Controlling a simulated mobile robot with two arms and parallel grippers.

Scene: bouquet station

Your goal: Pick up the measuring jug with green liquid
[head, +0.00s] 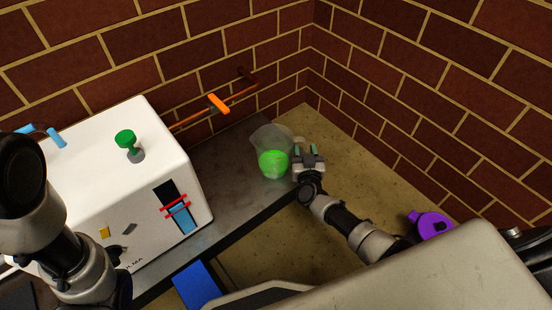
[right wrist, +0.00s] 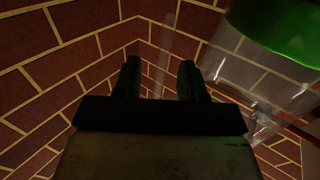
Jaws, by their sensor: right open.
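The measuring jug (head: 263,138) is clear, with bright green liquid (head: 273,163) in its lower part. It stands upright on the dark counter near the wall corner in the head view. My right gripper (head: 312,150) is just right of the jug, by its handle side. I cannot tell whether a finger touches the handle. My left arm is at the left of the head view; its gripper is not visible.
A white machine (head: 135,185) with a green knob (head: 126,140) stands left of the jug on the dark counter (head: 225,205). An orange-handled rail (head: 219,103) runs along the brick wall. A purple object (head: 434,226) lies at the lower right. A blue item (head: 197,287) is below the counter edge.

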